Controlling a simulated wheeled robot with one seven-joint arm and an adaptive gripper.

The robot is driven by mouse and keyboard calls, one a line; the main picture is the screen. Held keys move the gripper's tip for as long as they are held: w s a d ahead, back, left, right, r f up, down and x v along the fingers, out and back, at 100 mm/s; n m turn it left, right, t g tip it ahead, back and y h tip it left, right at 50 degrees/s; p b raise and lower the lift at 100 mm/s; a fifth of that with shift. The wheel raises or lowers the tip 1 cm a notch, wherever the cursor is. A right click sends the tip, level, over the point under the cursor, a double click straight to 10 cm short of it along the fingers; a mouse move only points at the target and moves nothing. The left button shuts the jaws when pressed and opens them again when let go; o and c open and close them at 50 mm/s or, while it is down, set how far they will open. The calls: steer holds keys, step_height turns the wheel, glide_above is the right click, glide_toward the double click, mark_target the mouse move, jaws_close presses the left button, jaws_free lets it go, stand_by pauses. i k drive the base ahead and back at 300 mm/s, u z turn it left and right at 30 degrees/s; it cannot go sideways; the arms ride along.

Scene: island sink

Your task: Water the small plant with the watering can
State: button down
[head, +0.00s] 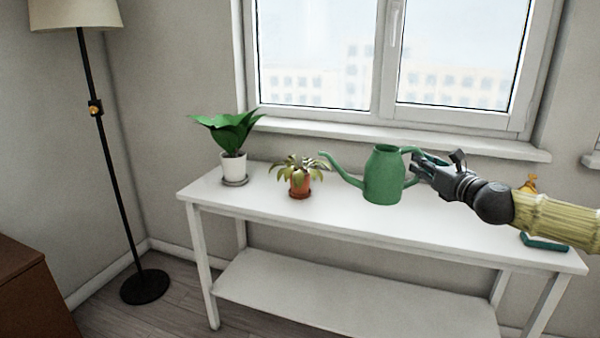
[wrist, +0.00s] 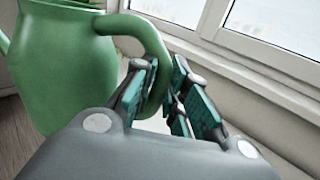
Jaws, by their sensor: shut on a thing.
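A green watering can (head: 384,176) is upright at the middle of the white table, its spout pointing left toward the small plant. I cannot tell whether its base touches the tabletop. My gripper (head: 418,162) comes from the right and is shut on the can's handle; the wrist view shows the fingers (wrist: 168,98) on both sides of the handle, with the can (wrist: 65,65) at the left. The small plant (head: 300,176), with drooping yellowish-green leaves in a terracotta pot, stands on the table just left of the spout tip.
A larger leafy plant in a white pot (head: 233,168) stands at the table's left end. A teal object (head: 544,243) and a small orange item (head: 528,186) are at the right, partly behind my arm. The window sill (head: 400,138) runs behind the table (head: 450,228). A floor lamp (head: 97,107) stands left.

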mark_target(299, 176)
steer(key=i, duration=1)
